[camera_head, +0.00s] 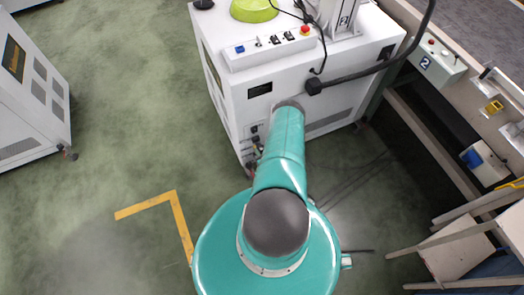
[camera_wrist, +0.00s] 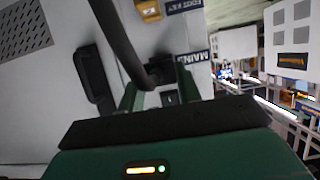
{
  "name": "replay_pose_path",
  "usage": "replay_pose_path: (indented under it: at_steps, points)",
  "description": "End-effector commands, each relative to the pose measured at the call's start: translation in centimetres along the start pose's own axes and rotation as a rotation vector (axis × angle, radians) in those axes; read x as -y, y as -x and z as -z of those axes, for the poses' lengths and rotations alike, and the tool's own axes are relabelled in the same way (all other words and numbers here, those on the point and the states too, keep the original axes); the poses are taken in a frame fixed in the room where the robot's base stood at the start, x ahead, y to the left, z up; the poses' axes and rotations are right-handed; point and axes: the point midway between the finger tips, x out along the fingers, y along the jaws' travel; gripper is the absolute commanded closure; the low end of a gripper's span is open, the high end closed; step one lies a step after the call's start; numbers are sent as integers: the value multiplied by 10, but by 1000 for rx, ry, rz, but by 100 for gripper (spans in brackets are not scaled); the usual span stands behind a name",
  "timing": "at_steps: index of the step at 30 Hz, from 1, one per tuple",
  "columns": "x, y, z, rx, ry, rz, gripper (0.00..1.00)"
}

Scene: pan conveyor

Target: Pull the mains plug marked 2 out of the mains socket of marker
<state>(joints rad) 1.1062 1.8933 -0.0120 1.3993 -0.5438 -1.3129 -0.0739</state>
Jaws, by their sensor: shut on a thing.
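In the wrist view, a black plug (camera_wrist: 160,72) with a thick black cable sits between the two green fingers of my gripper (camera_wrist: 157,84). The gripper is shut on it. The plug is by a pale panel (camera_wrist: 60,85) with a blue MAINS label (camera_wrist: 192,57). The socket face is mostly hidden, so I cannot tell how deep the plug sits. No number can be read on the plug. In the head view, my arm reaches to the lower side of the white machine (camera_head: 225,85) and hides the gripper.
A black handle-like part (camera_wrist: 93,78) and an orange-brown fitting (camera_wrist: 150,10) are on the panel beside my gripper. A thick black cable (camera_head: 365,73) runs to the machine. A box marked 2 (camera_head: 437,62) stands at right by the conveyor. Green floor (camera_head: 120,120) is free at left.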

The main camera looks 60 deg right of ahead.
Motion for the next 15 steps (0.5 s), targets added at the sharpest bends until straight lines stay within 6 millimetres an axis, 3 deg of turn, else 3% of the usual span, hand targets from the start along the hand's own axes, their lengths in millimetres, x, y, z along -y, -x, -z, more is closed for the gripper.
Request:
replay_pose_path:
  at_steps: [15]
  points:
    - [0,18,45,-1,1,0,100]
